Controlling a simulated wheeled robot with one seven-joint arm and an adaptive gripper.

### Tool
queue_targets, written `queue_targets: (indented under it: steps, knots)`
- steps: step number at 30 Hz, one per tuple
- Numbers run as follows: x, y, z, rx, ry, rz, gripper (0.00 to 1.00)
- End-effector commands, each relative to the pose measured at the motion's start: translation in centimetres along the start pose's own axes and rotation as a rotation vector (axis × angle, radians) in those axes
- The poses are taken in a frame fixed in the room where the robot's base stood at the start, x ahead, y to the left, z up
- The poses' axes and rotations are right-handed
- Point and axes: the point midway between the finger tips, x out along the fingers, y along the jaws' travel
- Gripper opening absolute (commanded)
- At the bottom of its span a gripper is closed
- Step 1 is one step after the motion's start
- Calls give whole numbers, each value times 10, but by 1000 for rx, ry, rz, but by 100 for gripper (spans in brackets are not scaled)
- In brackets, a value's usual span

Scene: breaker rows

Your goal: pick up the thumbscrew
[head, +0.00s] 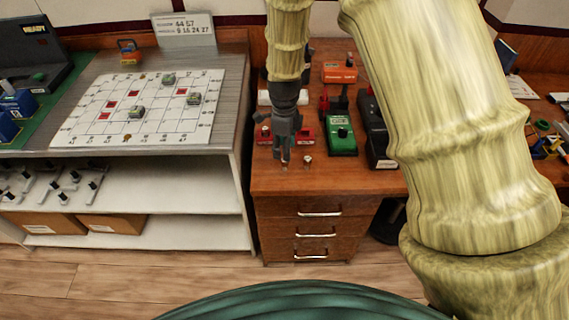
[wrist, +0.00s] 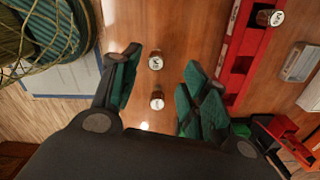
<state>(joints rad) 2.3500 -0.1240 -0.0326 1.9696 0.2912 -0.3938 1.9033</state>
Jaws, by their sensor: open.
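Two small metal pieces with pale round tops, which look like thumbscrews, stand on the wooden desk in the wrist view: one farther out (wrist: 155,62), one nearer my palm (wrist: 157,100). I cannot tell which is the task's thumbscrew. In the head view, one such piece (head: 308,160) stands just right of my gripper (head: 284,152), near the desk's front edge. My gripper points down over the desk. Its green-padded fingers (wrist: 161,68) are open, with both pieces showing in the gap between them. Nothing is gripped.
A red rail (wrist: 245,45) with a similar round-topped piece (wrist: 268,18) lies right of the fingers in the wrist view. A green device (head: 342,136) and an orange-topped one (head: 340,73) stand on the desk. A white grid board (head: 75,133) lies on the left bench.

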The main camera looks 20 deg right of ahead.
Motion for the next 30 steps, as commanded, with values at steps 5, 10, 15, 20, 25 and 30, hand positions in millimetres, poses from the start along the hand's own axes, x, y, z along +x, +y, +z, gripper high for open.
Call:
queue_targets:
  steps: [5, 10, 15, 20, 25, 30]
  knots:
    - [11, 2, -1, 1, 1, 2, 45]
    - [30, 6, -3, 0, 1, 3, 45]
    - [46, 5, -2, 0, 0, 1, 45]
    - [51, 5, -2, 0, 0, 0, 45]
    - [52, 5, -2, 0, 0, 0, 45]
    - [52, 5, -2, 0, 0, 0, 21]
